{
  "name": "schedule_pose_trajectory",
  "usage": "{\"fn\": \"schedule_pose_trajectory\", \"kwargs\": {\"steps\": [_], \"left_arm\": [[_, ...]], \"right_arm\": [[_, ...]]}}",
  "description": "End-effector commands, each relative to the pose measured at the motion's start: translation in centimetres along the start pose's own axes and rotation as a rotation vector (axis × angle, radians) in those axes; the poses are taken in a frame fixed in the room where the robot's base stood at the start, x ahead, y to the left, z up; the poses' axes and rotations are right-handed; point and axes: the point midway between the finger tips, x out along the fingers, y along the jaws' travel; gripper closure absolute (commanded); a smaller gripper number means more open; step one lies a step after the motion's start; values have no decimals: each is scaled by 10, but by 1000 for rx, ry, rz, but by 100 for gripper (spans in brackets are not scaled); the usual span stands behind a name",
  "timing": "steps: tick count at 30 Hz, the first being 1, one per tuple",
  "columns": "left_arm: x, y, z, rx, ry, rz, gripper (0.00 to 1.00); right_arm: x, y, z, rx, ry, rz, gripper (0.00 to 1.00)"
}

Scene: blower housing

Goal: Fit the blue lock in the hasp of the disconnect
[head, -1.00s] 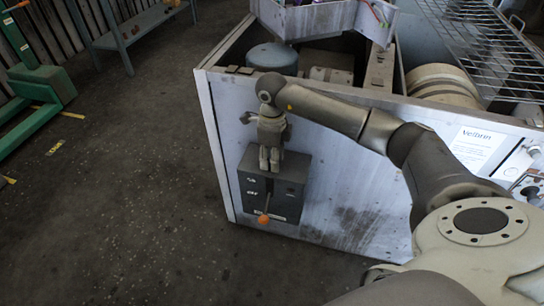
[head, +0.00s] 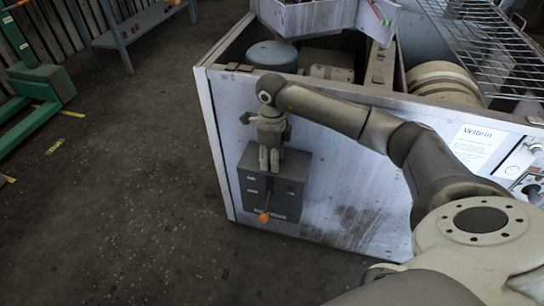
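The disconnect (head: 290,183) is a dark grey box on the front panel of the housing, near its left end. A lever with an orange tip (head: 264,217) hangs at its lower front. My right gripper (head: 269,168) points down over the upper part of the box. Its two fingers are close together. I cannot tell whether they touch the box or hold anything. The hasp cannot be made out, and the gripper covers part of the box. I see no blue lock. My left gripper is not in view.
The pale metal housing (head: 350,190) has an open top with a blue-grey rounded part (head: 272,56) and a wire grille (head: 480,40). A green pallet jack (head: 38,85) and a bench (head: 130,35) stand at the left. The floor left of the housing is clear.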

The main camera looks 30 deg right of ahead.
Motion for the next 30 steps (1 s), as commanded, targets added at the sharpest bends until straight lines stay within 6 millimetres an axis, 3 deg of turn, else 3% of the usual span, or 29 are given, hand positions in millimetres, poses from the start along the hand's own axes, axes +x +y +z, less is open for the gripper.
{"fn": "schedule_pose_trajectory", "kwargs": {"steps": [4, 16, 30], "left_arm": [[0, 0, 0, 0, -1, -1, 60], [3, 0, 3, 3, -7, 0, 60], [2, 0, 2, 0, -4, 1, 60]], "right_arm": [[0, 0, 0, 0, 0, 0, 43], [-7, 0, 0, 0, 0, 0, 43], [-98, -1, 1, 0, -3, -2, 43]]}}
